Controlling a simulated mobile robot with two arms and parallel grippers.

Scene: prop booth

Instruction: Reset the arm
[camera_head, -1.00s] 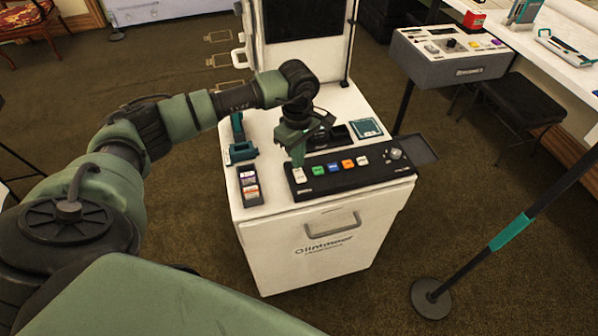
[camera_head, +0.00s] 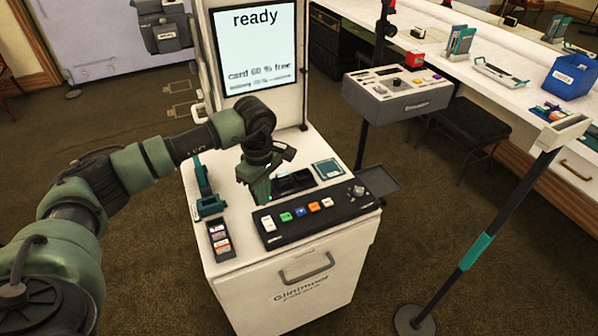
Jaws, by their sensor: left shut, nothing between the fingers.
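My left arm comes in from the left and bends down over the white cart (camera_head: 238,275). Its gripper (camera_head: 262,200) is shut and empty, pointing down just behind the left part of the black button panel (camera_head: 318,215). The panel carries a white, a green, a blue, an orange and another white button, with a knob at its right end. I cannot tell whether the fingertips touch anything. The screen (camera_head: 258,45) at the back of the cart is lit and reads "ready" above lines about the card. My right gripper is not in view.
On the cart are a teal stand (camera_head: 207,203), a holder with coloured cards (camera_head: 219,240) and a teal-framed square pad (camera_head: 327,169). A grey control box on a post (camera_head: 398,100) stands to the right. A slanted pole (camera_head: 478,248) rises at the front right.

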